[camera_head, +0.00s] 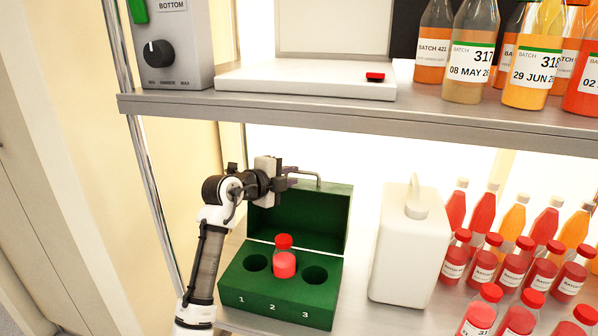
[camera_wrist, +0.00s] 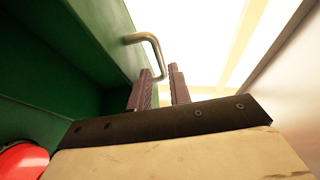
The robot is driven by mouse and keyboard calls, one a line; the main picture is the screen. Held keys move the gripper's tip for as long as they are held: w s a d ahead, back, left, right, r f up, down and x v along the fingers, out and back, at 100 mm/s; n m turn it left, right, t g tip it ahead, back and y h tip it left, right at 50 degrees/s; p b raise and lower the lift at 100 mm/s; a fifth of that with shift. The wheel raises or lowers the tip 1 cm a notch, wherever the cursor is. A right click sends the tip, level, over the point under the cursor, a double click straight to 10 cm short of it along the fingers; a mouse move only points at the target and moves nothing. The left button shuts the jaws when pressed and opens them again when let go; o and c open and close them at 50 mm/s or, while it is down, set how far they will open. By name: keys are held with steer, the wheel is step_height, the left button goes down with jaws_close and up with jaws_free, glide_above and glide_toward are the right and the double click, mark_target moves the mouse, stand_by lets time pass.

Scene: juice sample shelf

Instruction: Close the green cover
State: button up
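The green cover (camera_head: 325,215) stands raised, about upright, at the back of the green box (camera_head: 275,308). Its metal handle (camera_head: 308,180) is at the top edge. In the wrist view the cover (camera_wrist: 80,40) fills the left side, with the bent handle (camera_wrist: 148,45) ahead of my fingers. My gripper (camera_head: 288,174) is at the cover's top edge, beside the handle. In the wrist view my gripper (camera_wrist: 160,88) has its two fingers apart, with a gap between them. The handle's near end is close to the fingertips; I cannot tell whether they touch.
A small red-capped bottle (camera_head: 284,262) sits in the box's middle hole, marked 2; holes 1 and 3 are empty. A white jug (camera_head: 405,250) stands right of the box, with several juice bottles (camera_head: 515,275) beyond. The upper shelf (camera_head: 350,112) hangs above.

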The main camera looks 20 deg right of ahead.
mark_target(301, 173)
steer(key=shift+x, duration=2.1)
steer(key=shift+c, duration=0.3)
jaws_close()
